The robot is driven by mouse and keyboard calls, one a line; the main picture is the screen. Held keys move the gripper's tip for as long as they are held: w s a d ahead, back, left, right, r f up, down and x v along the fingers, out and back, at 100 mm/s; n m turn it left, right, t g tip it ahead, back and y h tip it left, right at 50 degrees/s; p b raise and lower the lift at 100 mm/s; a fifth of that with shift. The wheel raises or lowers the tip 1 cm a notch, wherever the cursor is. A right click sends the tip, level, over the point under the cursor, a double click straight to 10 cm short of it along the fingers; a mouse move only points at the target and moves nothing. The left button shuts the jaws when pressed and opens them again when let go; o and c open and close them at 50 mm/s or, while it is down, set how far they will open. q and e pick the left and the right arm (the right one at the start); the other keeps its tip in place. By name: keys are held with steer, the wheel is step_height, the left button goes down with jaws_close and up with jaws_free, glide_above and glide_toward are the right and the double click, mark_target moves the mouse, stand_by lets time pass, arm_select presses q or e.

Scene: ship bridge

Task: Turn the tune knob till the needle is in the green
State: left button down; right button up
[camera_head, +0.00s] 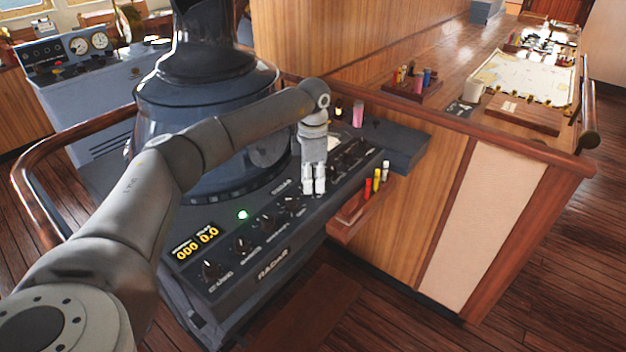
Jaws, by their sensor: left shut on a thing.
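The radar console (215,283) has a sloping dark panel with a row of black knobs. My left gripper (314,190) points down onto this panel, right of the middle of the row. It is shut on a knob that its fingers hide almost wholly; I cannot read its label, so I cannot tell if it is the tune knob. A small pale patch (333,143) behind the gripper may be a meter face; no needle or green band can be made out. My right gripper is not in view.
Other knobs (267,222) stand close left of the gripper, beside an amber display (197,243) and a green lamp (243,214). A wooden tray (352,215) with colored markers sits at the panel's right edge. A chart table (525,78) is farther right.

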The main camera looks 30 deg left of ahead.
arm_select(q)
steer(key=shift+r, duration=0.15)
steer(key=c, duration=1.2)
jaws_free()
steer(key=shift+o, duration=0.2)
step_height(320, 180, up, 12)
